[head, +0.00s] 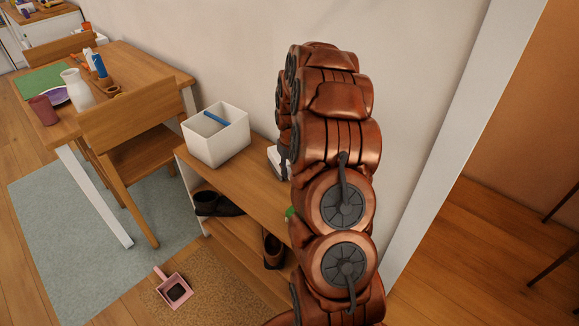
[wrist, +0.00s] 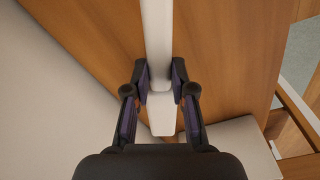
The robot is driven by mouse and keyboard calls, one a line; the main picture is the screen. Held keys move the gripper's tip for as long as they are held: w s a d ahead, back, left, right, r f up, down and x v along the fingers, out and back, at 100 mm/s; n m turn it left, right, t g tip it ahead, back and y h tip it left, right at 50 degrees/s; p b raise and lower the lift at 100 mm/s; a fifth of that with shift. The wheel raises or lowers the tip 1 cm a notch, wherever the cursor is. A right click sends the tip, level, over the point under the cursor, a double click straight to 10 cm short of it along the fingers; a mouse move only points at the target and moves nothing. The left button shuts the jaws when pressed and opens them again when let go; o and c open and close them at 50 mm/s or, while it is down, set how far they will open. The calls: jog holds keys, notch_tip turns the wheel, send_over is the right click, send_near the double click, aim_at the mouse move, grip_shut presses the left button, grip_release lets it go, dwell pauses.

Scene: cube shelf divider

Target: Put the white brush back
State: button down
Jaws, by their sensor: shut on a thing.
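In the wrist view my gripper (wrist: 161,82) is shut on the white brush (wrist: 158,40). A finger pad presses each side of its long, pale body. The brush extends past the fingers to the top edge, and a short end shows below the fingertips. Behind it is the wooden shelf top (wrist: 225,60). In the head view my arm hides the gripper. A white thing (head: 277,160) shows at the arm's left edge over the shelf; I cannot tell what it is. An open white box (head: 216,148) with a blue handle inside stands on the shelf top (head: 245,180).
Shoes (head: 218,205) lie in the shelf below. A pink dustpan (head: 173,290) lies on the brown mat (head: 215,300) in front. A wooden chair (head: 135,125) and a laden table (head: 150,65) stand left. The wall (head: 220,50) is directly behind the shelf.

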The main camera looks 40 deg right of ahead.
jog(key=shift+f, duration=0.2)
dwell(0.8)
jog(key=c, duration=1.3)
grip_release()
jog(key=o, duration=0.5)
jog(key=shift+o, duration=0.2)
jog(key=shift+s+r+p, duration=0.15)
jog(key=shift+r+p, duration=0.05)
jog(key=shift+r, duration=1.55)
jog(key=shift+s+r+p, duration=0.1)
jog(key=shift+r+p, duration=0.05)
jog(key=shift+r, duration=1.55)
